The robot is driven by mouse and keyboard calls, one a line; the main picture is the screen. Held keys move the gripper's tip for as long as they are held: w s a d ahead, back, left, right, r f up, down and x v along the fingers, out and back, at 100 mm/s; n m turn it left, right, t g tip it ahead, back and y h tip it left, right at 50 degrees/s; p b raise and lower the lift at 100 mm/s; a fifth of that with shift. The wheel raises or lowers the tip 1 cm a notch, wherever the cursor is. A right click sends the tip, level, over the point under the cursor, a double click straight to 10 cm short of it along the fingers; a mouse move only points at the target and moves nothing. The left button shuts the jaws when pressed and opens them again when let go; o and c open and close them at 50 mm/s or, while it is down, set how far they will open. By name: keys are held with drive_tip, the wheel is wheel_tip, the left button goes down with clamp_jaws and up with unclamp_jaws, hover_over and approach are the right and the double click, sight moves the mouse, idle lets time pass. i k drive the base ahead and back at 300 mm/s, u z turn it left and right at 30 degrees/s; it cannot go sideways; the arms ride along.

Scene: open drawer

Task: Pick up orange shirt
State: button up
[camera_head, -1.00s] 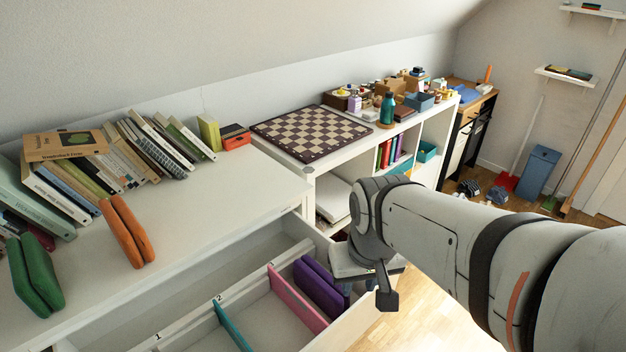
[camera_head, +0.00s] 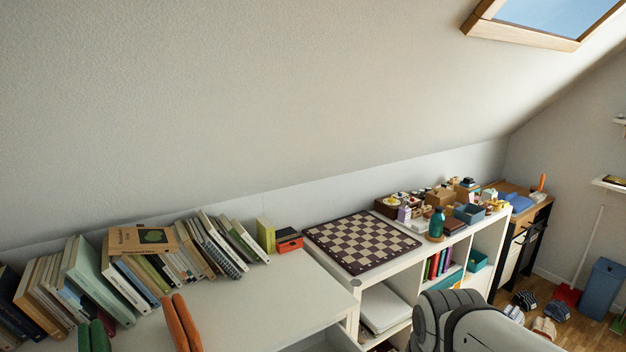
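The orange shirt (camera_head: 183,322) is folded and stands upright on the white dresser top, near the bottom edge of the head view. Its lower end is cut off by the frame. The green folded shirt (camera_head: 95,337) stands to its left, mostly cut off. My arm shows at the bottom right, well to the right of the orange shirt. My gripper is out of the frame, and the open drawer is not visible now.
Leaning books (camera_head: 120,278) line the back of the dresser top (camera_head: 270,310), which is clear right of the orange shirt. A chessboard (camera_head: 362,241) lies on the shelf unit to the right. A teal bottle (camera_head: 437,224) and small boxes stand beyond it.

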sight(186, 338)
drive_tip(key=u, duration=0.05)
drive_tip(key=k, duration=1.05)
drive_tip(key=u, duration=0.5)
drive_tip(key=i, duration=0.55)
drive_tip(key=u, duration=0.4)
drive_tip(key=i, duration=0.8)
drive_tip(key=z, duration=0.25)
